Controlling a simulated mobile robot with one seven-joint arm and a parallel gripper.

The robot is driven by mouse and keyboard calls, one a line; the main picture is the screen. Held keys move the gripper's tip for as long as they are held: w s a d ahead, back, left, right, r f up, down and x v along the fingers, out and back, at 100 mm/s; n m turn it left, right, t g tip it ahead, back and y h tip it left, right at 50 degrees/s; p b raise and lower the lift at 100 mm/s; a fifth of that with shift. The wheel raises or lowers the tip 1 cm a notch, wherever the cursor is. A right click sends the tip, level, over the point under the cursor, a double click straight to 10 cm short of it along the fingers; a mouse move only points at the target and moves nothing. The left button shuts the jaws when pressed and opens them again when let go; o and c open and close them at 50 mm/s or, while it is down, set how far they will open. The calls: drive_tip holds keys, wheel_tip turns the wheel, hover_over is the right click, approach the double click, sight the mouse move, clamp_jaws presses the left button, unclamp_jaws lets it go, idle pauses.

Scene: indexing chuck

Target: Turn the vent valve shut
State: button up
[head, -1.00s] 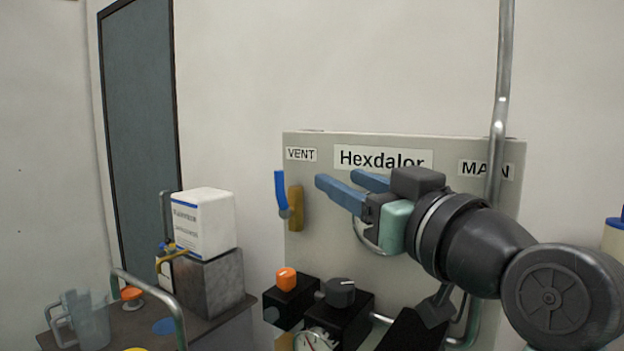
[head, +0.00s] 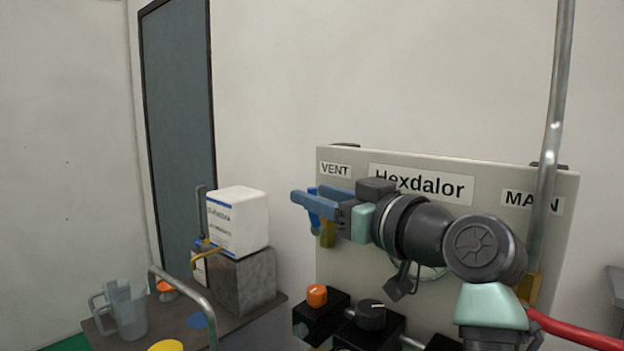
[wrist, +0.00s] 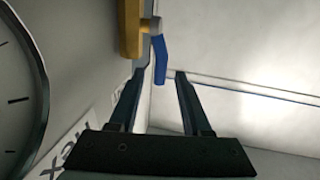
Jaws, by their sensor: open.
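The vent valve has a blue lever (head: 313,219) and a yellow body (head: 328,235), below the VENT label (head: 335,169) on the panel's left side. In the head view my gripper (head: 299,199) is in front of the lever and hides part of it. The wrist view shows my open gripper (wrist: 160,75) with the blue lever (wrist: 160,60) between the lines of the two fingers, its lower end near fingertip level. The yellow body (wrist: 130,28) is beyond the left finger. I cannot tell whether a finger touches the lever.
The grey panel (head: 480,180) carries a Hexdalor sign and a MAIN label. Below are an orange knob (head: 317,295) and a black knob (head: 371,314). A bench at left holds a white box (head: 238,220) and a jug (head: 125,308). A dial (wrist: 15,90) is left in the wrist view.

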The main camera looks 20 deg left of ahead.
drive_tip(key=shift+x, duration=1)
clamp_jaws()
idle(0.8)
